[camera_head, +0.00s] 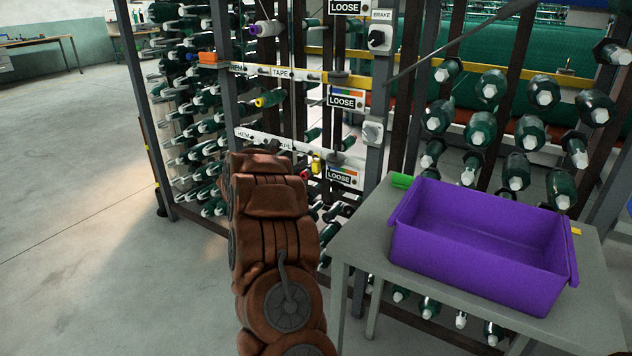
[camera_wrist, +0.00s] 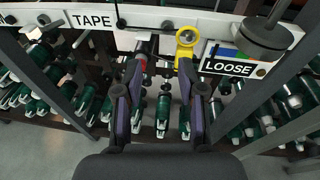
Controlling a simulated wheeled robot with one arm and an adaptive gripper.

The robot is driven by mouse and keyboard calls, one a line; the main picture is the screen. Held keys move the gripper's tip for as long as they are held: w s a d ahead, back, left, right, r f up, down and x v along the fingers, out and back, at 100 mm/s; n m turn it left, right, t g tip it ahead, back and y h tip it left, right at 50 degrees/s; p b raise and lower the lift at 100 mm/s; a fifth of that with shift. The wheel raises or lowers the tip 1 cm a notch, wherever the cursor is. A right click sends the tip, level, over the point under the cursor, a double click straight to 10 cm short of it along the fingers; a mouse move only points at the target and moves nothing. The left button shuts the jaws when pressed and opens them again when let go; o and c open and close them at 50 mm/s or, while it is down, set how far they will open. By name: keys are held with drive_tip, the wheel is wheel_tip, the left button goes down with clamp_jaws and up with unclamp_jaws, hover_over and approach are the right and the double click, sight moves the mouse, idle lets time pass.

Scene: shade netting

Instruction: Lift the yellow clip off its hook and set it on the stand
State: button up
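The yellow clip (camera_wrist: 187,46) hangs on a hook on the white labelled rail, between the TAPE and LOOSE signs. It also shows small in the head view (camera_head: 316,164), just right of my arm. In the wrist view my gripper (camera_wrist: 160,68) is open, its two fingers apart below the rail. The right fingertip is by the lower part of the clip; I cannot tell whether they touch. The left fingertip is beside a red-and-grey item (camera_wrist: 141,52). No held object shows. The grey table-like stand (camera_head: 374,236) is at right in the head view.
A purple bin (camera_head: 480,270) fills much of the stand, with a green item (camera_head: 402,180) at its back-left corner and a yellow patch (camera_head: 576,231) at right. Rack posts and several green spools crowd around my gripper. The floor at left is clear.

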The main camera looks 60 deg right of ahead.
sight(314, 166)
drive_tip(key=s+d+f+m+g, duration=0.2)
drive_tip(key=s, duration=0.1)
drive_tip(key=shift+s+d+f, duration=0.1)
drive_tip(key=shift+d, duration=0.25)
drive_tip(key=shift+d+h, duration=0.3)
drive_tip(key=shift+d, duration=0.4)
drive_tip(key=shift+w+d+f, duration=0.15)
drive_tip(key=shift+d+f, duration=0.1)
drive_tip(key=shift+d, duration=0.7)
drive_tip(key=shift+w+d+f, duration=0.1)
drive_tip(key=shift+d+f, duration=0.2)
drive_tip(key=shift+d, duration=0.6)
drive_tip(key=shift+w+d+f, duration=0.15)
drive_tip(key=shift+d+f, duration=0.1)
drive_tip(key=shift+d, duration=0.7)
drive_tip(key=c, duration=0.7)
drive_tip(key=shift+c, duration=0.2)
drive_tip(key=shift+r, duration=0.1)
